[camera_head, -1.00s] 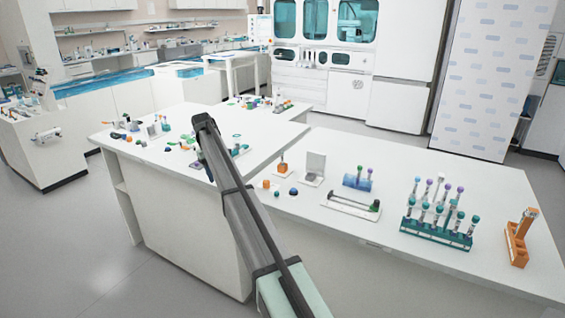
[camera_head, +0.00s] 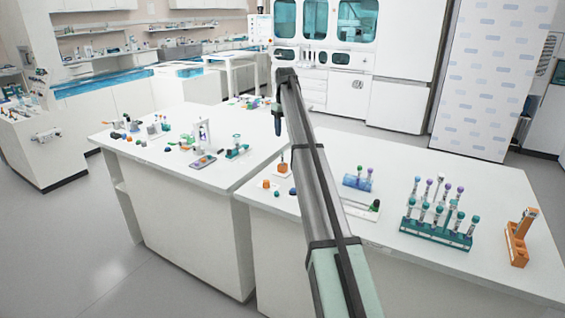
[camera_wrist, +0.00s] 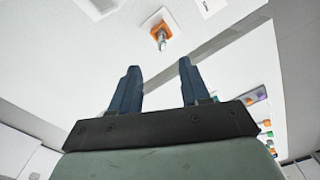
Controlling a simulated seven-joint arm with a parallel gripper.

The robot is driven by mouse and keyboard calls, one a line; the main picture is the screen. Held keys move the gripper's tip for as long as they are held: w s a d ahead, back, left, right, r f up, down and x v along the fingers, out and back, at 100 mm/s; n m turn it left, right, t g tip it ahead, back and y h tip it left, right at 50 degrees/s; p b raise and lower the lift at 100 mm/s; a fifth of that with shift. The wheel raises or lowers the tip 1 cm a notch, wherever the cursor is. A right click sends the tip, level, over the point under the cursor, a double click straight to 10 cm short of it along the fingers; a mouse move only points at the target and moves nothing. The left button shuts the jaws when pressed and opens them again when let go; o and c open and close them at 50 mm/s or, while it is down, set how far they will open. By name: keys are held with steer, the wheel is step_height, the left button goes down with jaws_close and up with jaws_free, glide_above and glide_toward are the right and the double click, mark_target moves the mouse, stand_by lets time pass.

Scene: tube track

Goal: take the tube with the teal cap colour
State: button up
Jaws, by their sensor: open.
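A teal rack (camera_head: 436,236) on the right half of the front table holds several tubes. Several teal-capped tubes (camera_head: 438,211) stand upright in it, among purple-capped ones and one pale-capped tube. A blue holder (camera_head: 357,183) left of the rack carries tubes with green and purple caps. My gripper (camera_head: 277,128) points down, well left of the rack, above the region between the two tables. In the wrist view my gripper (camera_wrist: 159,68) is open, with nothing between its fingers. An orange holder with a small tube (camera_wrist: 160,34) lies beyond the fingertips there.
An orange rack (camera_head: 517,243) stands near the right end of the front table. A left table (camera_head: 190,185) bears several small objects. My arm crosses the front table and hides part of it.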

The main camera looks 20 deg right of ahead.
mark_target(282, 157)
steer(key=f, duration=1.2)
steer(key=shift+a+f, duration=0.3)
steer(key=shift+f, duration=0.05)
steer(key=shift+c, duration=0.3)
jaws_close()
steer(key=shift+r, duration=0.1)
step_height(282, 157, up, 10)
steer(key=shift+f, duration=0.1)
